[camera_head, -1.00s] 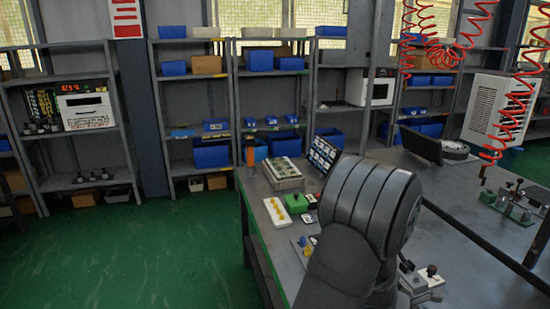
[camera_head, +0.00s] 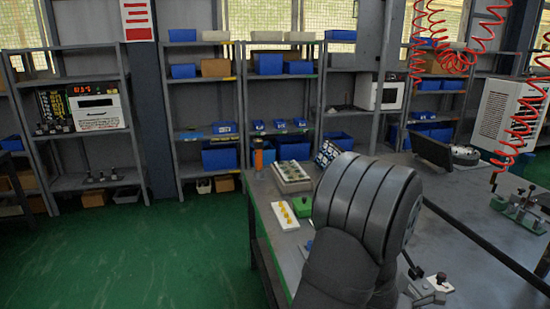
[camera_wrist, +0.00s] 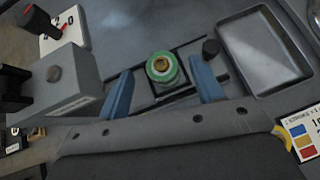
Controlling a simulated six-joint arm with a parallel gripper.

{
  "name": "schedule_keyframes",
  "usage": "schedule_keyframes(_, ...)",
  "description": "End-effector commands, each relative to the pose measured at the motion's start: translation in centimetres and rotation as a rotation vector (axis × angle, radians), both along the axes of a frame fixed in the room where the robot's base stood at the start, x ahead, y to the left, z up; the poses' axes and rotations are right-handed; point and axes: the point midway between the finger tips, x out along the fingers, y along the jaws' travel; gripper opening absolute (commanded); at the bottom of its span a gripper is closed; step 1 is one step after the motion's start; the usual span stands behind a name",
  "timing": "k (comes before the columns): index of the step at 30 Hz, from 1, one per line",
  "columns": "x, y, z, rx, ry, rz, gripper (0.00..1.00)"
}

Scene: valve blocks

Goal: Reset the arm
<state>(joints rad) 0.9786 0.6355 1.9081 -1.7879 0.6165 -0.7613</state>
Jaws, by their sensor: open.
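My gripper (camera_wrist: 163,92) shows in the wrist view with its two blue fingers spread apart. It is open. A round green part with a brass-coloured centre (camera_wrist: 162,68) stands on the table between and beyond the fingertips, with no visible contact. In the head view my dark grey arm stands over the near part of the table and hides the gripper and the green part.
The grey workbench (camera_head: 480,235) holds a white tray with yellow pieces (camera_head: 285,216) and a fixture (camera_head: 520,207) at right. In the wrist view an empty grey tray (camera_wrist: 262,48) lies right and a grey block (camera_wrist: 60,82) left. Red coiled hoses (camera_head: 520,125) hang at right.

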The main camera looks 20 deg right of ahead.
Motion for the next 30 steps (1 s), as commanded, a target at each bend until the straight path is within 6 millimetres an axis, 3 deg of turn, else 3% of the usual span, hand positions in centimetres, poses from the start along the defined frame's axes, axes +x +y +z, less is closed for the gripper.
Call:
schedule_keyframes(17, 1.5, 7.6, 5.8, -0.001, -0.003, 0.002, 0.60)
schedule_keyframes(30, 0.2, 1.8, 1.2, 0.003, 0.003, -0.003, 0.60)
